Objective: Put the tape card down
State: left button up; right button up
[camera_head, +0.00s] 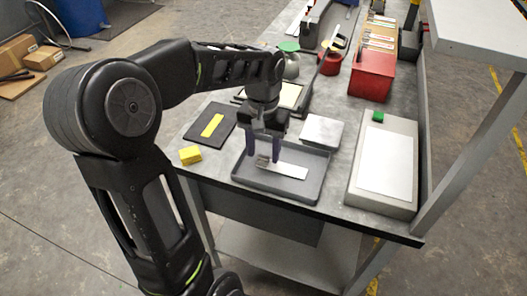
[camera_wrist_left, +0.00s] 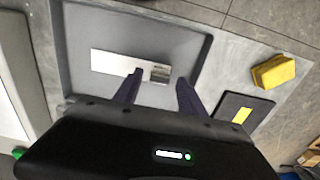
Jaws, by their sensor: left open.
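A pale flat strip with a grey block at one end, which looks like the tape card (camera_head: 287,170), lies in a grey tray (camera_head: 305,192) on the bench. It also shows in the left wrist view (camera_wrist_left: 115,63), flat on the tray floor, with the grey block (camera_wrist_left: 160,73) between or just beyond my fingertips. My left gripper (camera_head: 263,158) is open, pointing down over the block end of the card. Whether a finger touches the card I cannot tell. My right gripper is not in view.
Left of the tray are a dark mat (camera_head: 195,134) with a yellow strip and a yellow block (camera_head: 190,155) at the bench edge. A pale square plate (camera_head: 322,131) lies behind the tray. A grey slab (camera_head: 368,200) with a white sheet and a red box (camera_head: 372,75) stand at right.

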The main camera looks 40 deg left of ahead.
pick_arm(q)
notch_tip(320, 180, up, 11)
jog(key=p, duration=0.1)
jog(key=shift+r, duration=0.15)
dwell(0.9)
